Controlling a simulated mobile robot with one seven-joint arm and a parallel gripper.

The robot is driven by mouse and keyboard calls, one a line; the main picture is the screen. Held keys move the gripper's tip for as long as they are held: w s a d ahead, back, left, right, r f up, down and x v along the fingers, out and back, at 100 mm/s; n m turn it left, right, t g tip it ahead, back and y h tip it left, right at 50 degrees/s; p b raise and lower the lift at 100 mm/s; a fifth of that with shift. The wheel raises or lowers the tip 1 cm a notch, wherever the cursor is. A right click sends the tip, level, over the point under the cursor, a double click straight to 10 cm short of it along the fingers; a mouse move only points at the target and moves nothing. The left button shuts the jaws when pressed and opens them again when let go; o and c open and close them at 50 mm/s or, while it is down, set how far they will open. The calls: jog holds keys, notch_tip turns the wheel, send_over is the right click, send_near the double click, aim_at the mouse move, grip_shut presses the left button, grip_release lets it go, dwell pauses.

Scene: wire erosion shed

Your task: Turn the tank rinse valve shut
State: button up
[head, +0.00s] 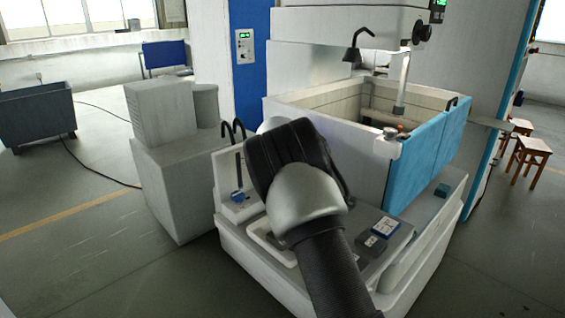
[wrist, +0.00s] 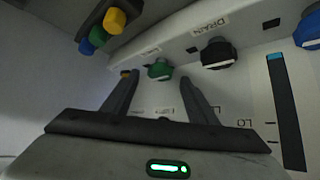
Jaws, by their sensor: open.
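In the wrist view a pale panel carries a green knob (wrist: 160,69), a black knob (wrist: 217,54) beside a label reading DRAIN, and a blue knob (wrist: 308,30) cut by the right edge. Which one is the tank rinse valve cannot be told; other labels are too unclear to read. My gripper (wrist: 159,77) is open, its two fingers pointing at the panel with the green knob showing between their tips. Nothing is held, and contact cannot be told. In the head view my arm and dark wrist hide the fingers and much of the machine front.
Yellow, green and blue knobs (wrist: 114,21) sit on a dark block at the upper left of the wrist view. In the head view the open tank (head: 365,106) with blue front panels (head: 415,170) stands to the right.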

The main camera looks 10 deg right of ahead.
jog(key=v, duration=1.5)
jog(key=shift+s, duration=0.15)
jog(key=s+d+r+g+y+p, duration=0.15)
jog(key=s+r, duration=0.45)
jog(key=s, duration=0.6)
jog(key=s+d+r+g+y+p, duration=0.1)
jog(key=s+d+r+p, duration=0.3)
jog(key=s, duration=0.7)
jog(key=s+a+r+n+p, duration=0.1)
jog(key=s+a+n+p, duration=0.1)
jog(key=s, duration=1.8)
jog(key=shift+s+a+r+g+h+p, duration=0.15)
jog(key=shift+s+g+h+p, duration=0.2)
jog(key=shift+h, duration=0.1)
